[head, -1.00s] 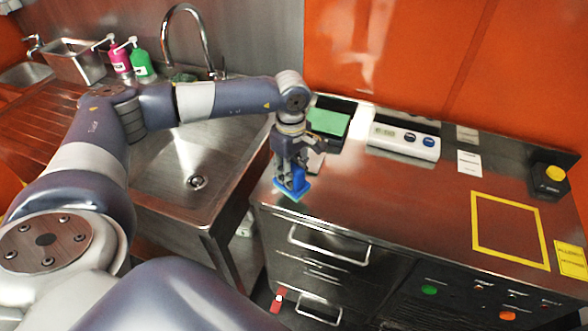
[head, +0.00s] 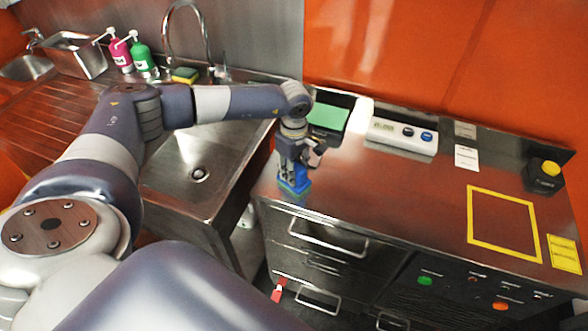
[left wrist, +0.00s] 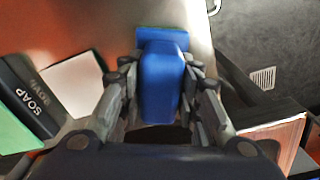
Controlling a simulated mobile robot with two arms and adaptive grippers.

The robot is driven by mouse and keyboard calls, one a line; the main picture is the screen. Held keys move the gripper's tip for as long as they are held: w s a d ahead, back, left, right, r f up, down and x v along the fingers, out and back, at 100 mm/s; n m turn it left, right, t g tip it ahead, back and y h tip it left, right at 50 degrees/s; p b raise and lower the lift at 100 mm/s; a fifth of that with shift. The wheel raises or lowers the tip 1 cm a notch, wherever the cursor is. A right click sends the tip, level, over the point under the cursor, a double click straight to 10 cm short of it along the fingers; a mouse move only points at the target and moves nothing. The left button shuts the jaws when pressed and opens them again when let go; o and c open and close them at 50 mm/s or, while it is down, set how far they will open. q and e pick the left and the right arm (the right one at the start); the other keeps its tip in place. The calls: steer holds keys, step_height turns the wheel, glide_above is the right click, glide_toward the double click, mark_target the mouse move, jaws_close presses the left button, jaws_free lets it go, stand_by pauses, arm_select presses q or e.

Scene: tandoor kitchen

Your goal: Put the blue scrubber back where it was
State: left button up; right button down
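My left gripper (head: 294,172) is shut on the blue scrubber (head: 296,187) at the counter's front left corner, beside the sink. The scrubber's blue handle (left wrist: 162,80) stands between both fingers in the left wrist view, with its wider blue-green pad at the far end. In the head view the pad is lowest, close to the counter top (head: 400,185); I cannot tell whether it touches. A dark tray marked SOAP (left wrist: 38,100) with a green pad (head: 328,117) lies behind the gripper. A white card (left wrist: 72,85) lies beside that tray. My right gripper is not in view.
The sink (head: 190,190) is left of the gripper. A white device with blue buttons (head: 402,138), a yellow taped square (head: 470,215) and a yellow-topped button box (head: 546,176) are on the counter. A sponge (head: 185,75) and soap bottles (head: 142,58) stand behind the sink.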

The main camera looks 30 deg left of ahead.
arm_select(q)
steer(key=shift+o, duration=1.3)
steer(key=shift+r, duration=0.3)
step_height(320, 180, up, 10)
steer(key=b, duration=0.2)
steer(key=shift+r+b, duration=0.25)
steer(key=shift+b, duration=0.1)
steer(key=shift+r, duration=0.6)
